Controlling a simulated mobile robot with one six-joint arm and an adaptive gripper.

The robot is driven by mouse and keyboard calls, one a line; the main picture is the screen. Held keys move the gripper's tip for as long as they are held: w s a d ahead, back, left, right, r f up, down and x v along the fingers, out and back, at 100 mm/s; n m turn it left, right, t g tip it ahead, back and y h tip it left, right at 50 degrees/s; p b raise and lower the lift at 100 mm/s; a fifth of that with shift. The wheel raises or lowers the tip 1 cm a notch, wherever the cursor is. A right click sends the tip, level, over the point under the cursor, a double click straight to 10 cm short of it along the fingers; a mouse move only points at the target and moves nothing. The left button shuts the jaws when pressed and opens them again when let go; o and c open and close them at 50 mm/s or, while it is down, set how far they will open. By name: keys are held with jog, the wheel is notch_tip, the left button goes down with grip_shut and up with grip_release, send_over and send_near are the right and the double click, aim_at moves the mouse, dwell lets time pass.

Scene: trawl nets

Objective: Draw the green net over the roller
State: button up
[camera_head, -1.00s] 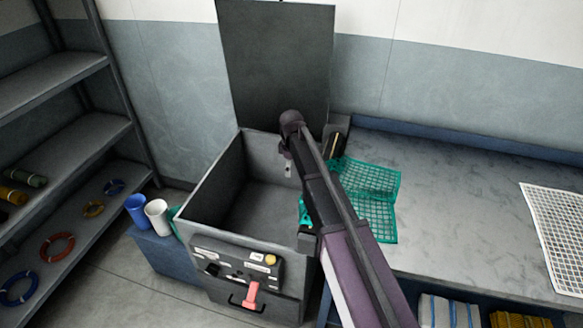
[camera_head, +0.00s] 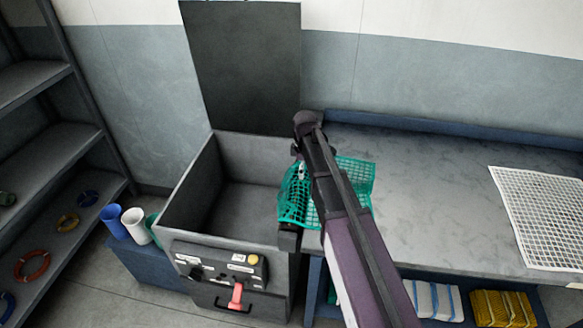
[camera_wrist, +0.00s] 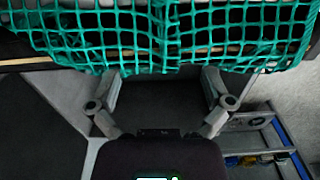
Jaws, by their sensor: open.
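The green net (camera_head: 294,198) lies across the gap between the bench and the grey bin, and its left end hangs in a bulge over the bin's right side. More of it (camera_head: 357,178) lies flat on the bench to the right of my arm. The roller is hidden under the net and my arm; only a dark bracket (camera_head: 289,238) shows at its front end. My gripper (camera_wrist: 161,76) is open, with its fingers spread beneath the hanging net edge (camera_wrist: 160,45) in the wrist view. Nothing visible is held between the fingers.
The grey bin (camera_head: 185,190) stands open with its lid (camera_head: 243,65) raised and a control panel (camera_head: 220,262) in front. A white net (camera_head: 535,215) lies at the bench's right. Blue and white cups (camera_head: 137,226) stand left of the bin. The bench's middle is clear.

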jog(key=d, duration=0.3)
jog(key=s+d, duration=0.1)
jog(key=d, duration=0.2)
jog(key=s+d, duration=0.1)
jog(key=d, duration=0.3)
jog(key=shift+d+r, duration=0.1)
jog(key=shift+r, duration=0.15)
jog(key=shift+r+p, duration=0.15)
jog(key=shift+p, duration=0.25)
jog(key=s+m, duration=0.5)
jog(key=s, duration=0.1)
jog(key=s+m, duration=0.4)
jog(key=s, duration=0.2)
jog(key=s+d+m, duration=0.1)
jog(key=s+m, duration=0.4)
jog(key=s, duration=0.1)
jog(key=shift+s+r+m, duration=0.15)
jog(key=shift+s+m, duration=0.1)
jog(key=shift+m, duration=0.05)
jog(key=shift+s+m, duration=0.4)
jog(key=shift+m, duration=0.1)
